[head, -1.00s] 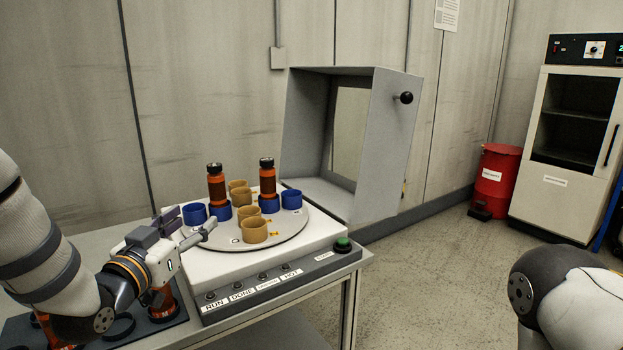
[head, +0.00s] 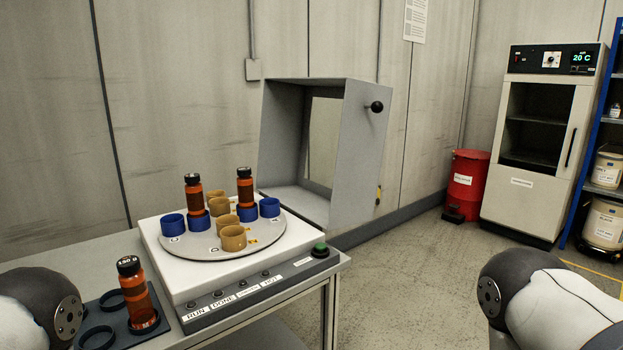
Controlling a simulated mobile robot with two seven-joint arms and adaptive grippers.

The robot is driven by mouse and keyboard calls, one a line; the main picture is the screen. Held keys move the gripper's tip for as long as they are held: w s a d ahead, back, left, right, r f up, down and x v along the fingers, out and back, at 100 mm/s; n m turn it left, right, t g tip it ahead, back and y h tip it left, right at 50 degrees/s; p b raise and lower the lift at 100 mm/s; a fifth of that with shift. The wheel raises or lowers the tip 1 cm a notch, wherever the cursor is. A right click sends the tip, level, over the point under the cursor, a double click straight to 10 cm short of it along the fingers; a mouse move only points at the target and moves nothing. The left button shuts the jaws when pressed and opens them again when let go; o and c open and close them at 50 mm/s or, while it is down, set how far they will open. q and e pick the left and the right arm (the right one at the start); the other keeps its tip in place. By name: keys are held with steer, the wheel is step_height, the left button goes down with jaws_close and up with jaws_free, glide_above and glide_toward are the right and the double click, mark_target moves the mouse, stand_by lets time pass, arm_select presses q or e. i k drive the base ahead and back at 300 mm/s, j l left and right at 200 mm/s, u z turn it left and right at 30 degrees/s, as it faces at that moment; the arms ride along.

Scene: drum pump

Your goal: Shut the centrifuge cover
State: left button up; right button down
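The centrifuge cover (head: 357,150) is a grey box-shaped hood with a window. It stands swung up and open at the back right of the centrifuge, with a black knob (head: 376,107) on its upper right side. The white centrifuge base (head: 170,262) sits on a table, its round rotor plate (head: 272,238) uncovered. Two orange bottles stand in blue cups on the rotor, one at the left (head: 194,195) and one at the right (head: 245,188). Neither gripper shows; only parts of my arms are at the lower left and lower right.
A rack (head: 112,338) at the front left holds an orange bottle (head: 137,292). A green button (head: 320,247) is on the centrifuge's front right corner. A red bin (head: 466,185), a white cabinet (head: 531,190) and a blue shelf stand at the right. Floor between is clear.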

mark_target(286, 111)
steer(key=i+l+u, duration=0.3)
steer(key=l, duration=0.25)
steer(key=i+l+u, duration=0.15)
steer(key=i+l, duration=0.15)
steer(key=i+l+u, duration=0.15)
steer(key=l, duration=0.25)
steer(key=i+l+u, duration=0.15)
steer(key=l, duration=0.2)
steer(key=i+l+u, duration=0.15)
steer(key=l, duration=0.2)
steer(key=i+l+u, duration=0.15)
steer(key=l, duration=0.25)
steer(key=l+u, duration=0.15)
steer(key=l, duration=0.25)
